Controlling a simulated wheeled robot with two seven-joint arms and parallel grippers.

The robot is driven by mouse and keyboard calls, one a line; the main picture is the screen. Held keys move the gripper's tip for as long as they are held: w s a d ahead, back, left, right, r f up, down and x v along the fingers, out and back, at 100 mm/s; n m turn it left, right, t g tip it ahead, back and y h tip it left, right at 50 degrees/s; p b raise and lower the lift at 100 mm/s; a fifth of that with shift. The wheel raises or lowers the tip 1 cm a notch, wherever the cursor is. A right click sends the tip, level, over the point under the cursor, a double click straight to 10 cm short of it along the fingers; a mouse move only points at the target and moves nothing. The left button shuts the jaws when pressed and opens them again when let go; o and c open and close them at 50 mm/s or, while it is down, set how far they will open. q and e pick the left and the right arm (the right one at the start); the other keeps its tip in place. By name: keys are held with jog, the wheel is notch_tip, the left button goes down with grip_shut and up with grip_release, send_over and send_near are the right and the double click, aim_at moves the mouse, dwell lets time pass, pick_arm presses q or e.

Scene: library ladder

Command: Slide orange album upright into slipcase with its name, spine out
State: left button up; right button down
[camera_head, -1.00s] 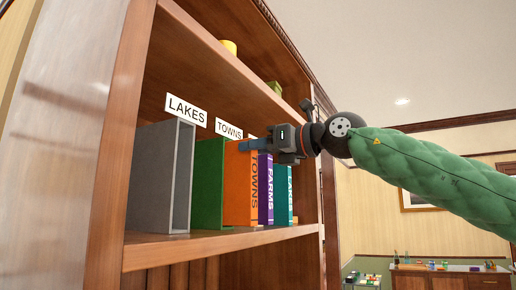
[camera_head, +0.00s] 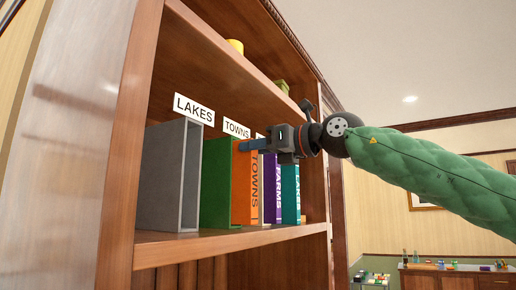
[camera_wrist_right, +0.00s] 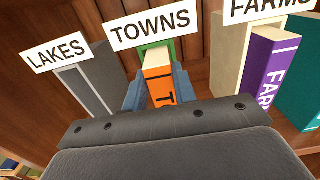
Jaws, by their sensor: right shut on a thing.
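The orange album (camera_head: 245,185), marked TOWNS on its spine, stands upright on the shelf with its spine facing out. My right gripper (camera_head: 252,146) is shut on its upper part; in the right wrist view its blue fingers (camera_wrist_right: 158,90) flank the orange album (camera_wrist_right: 158,85). The green slipcase (camera_head: 215,185) stands directly behind the album, under the TOWNS label (camera_head: 236,129), also seen in the right wrist view (camera_wrist_right: 150,30). The album's back part is within or at the slipcase's mouth; how deep is hidden. My left gripper is not in view.
A grey slipcase (camera_head: 165,180) under the LAKES label (camera_head: 193,108) stands to the left. A purple FARMS album (camera_head: 272,190) and a teal LAKES album (camera_head: 290,192) stand close on the right. The upper shelf (camera_head: 215,65) hangs above the arm.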

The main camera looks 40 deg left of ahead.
jog(key=shift+s+a, duration=0.15)
jog(key=shift+a, duration=0.35)
jog(key=c, duration=1.1)
grip_release()
jog(key=shift+o, duration=0.2)
jog(key=b+v, duration=0.3)
jog(key=v, duration=0.4)
jog(key=shift+d, duration=0.4)
